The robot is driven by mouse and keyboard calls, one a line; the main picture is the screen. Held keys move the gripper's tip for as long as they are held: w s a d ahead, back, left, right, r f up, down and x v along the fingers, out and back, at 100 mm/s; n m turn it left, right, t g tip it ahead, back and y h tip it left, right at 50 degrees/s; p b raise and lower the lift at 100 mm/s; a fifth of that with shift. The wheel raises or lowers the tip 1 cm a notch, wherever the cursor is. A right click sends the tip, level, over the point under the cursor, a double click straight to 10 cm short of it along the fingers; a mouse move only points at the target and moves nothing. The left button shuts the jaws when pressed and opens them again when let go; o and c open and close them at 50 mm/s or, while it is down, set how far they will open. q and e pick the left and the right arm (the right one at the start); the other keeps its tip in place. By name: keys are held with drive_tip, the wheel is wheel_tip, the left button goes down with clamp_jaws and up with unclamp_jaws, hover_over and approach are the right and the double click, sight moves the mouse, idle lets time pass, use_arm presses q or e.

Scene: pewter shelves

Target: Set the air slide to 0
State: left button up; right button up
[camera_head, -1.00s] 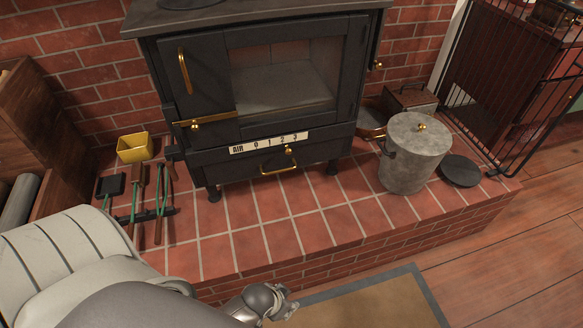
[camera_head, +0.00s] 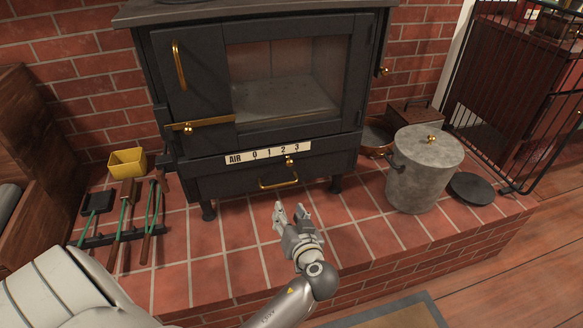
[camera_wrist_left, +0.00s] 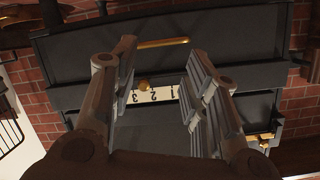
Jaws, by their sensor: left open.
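The air slide's brass knob (camera_head: 290,162) sits just below the white scale plate (camera_head: 240,159), between the 2 and the 3. The plate reads AIR 0 1 2 3 on the front of the black stove (camera_head: 205,100). My left gripper (camera_head: 291,206) is open and empty, in front of the stove below the knob. In the left wrist view, which is upside down, the knob (camera_wrist_left: 144,85) and the scale plate (camera_wrist_left: 163,94) appear between the open fingers (camera_wrist_left: 157,75), apart from them. My right gripper is not in view.
A brass drawer handle (camera_head: 278,183) is just below the knob. A brass door latch (camera_head: 205,124) is above left. A grey lidded bucket (camera_head: 422,175) and a black disc (camera_head: 472,188) stand right; fire tools (camera_head: 125,225) and a yellow box (camera_head: 127,162) are left.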

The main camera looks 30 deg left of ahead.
sight(290, 164)
use_arm(q)
drive_tip(key=w+d+r+t+y, duration=0.1)
drive_tip(key=w+r+t+y, duration=0.1)
drive_tip(key=w+r, duration=0.3)
drive_tip(key=shift+n, duration=0.4)
drive_tip(key=x, duration=1)
drive_tip(key=shift+a, duration=0.2)
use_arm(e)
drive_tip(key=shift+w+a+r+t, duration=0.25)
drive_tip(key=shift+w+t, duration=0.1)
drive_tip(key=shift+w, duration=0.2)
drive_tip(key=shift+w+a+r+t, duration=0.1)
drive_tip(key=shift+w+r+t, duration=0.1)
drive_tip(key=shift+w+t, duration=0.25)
use_arm(q)
drive_tip(key=shift+r, duration=0.1)
drive_tip(key=shift+c, duration=0.2)
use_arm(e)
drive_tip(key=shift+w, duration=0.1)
use_arm(q)
clamp_jaws()
